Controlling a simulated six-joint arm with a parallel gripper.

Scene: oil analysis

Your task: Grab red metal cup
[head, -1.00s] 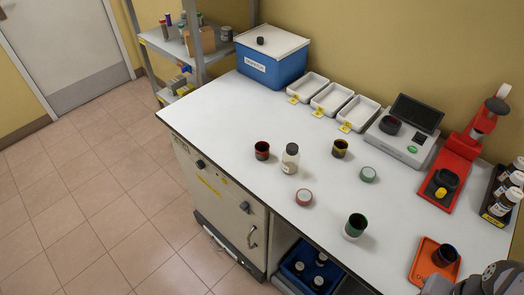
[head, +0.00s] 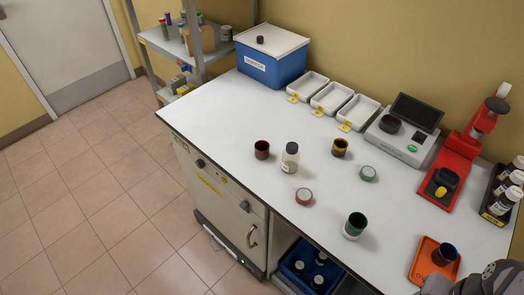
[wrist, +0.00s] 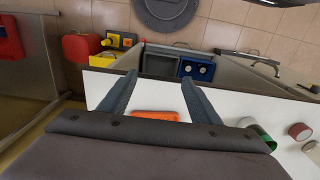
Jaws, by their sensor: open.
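I cannot make out the red cup in the wrist view. My gripper (wrist: 158,78) shows in the wrist view with its two fingers spread, nothing between them, over the bench's front edge area near the orange tray (wrist: 152,115). In the head view, only a grey part of my arm shows at the lower right corner, far from the red cup.
A dark cup (head: 445,254) sits on the orange tray. A red press (head: 462,170) stands at right. Bench left of the red cup is clear.

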